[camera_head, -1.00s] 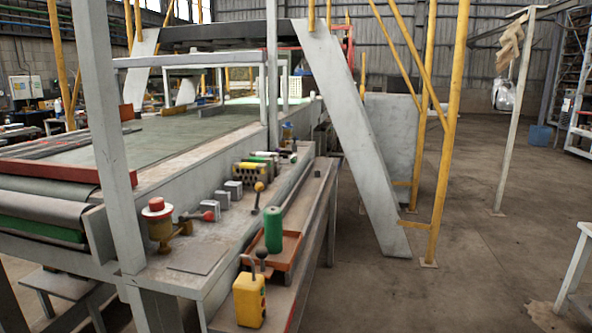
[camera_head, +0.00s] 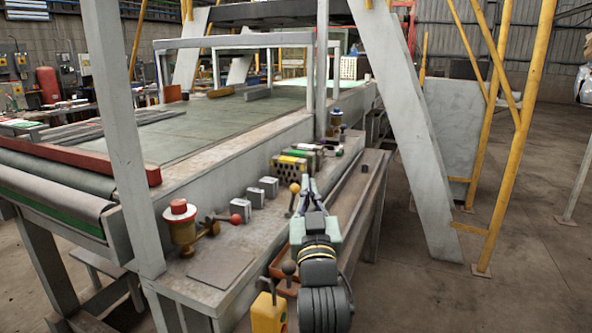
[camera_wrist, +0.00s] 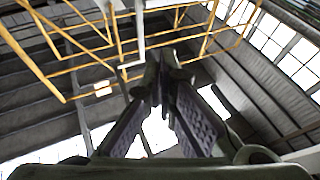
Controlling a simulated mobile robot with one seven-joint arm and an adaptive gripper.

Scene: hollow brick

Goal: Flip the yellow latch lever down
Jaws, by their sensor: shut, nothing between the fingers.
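A lever with a yellow ball knob (camera_head: 294,188) stands up from the grey machine ledge (camera_head: 216,268) in the head view. I take it for the yellow latch lever. My gripper (camera_head: 309,183) is just right of the knob in the picture, with its fingers pointing up. I cannot tell whether it touches the lever. The fingers are shut and empty; in the wrist view the gripper (camera_wrist: 163,58) points toward the roof, and no lever shows there. My arm hides part of the ledge and tray below.
Left of the lever are small grey boxes (camera_head: 254,197), a red-knobbed lever (camera_head: 236,219) and a brass valve with a red top (camera_head: 180,225). A perforated block (camera_head: 284,166) sits behind. A yellow box (camera_head: 268,314) stands in front. Open floor lies to the right.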

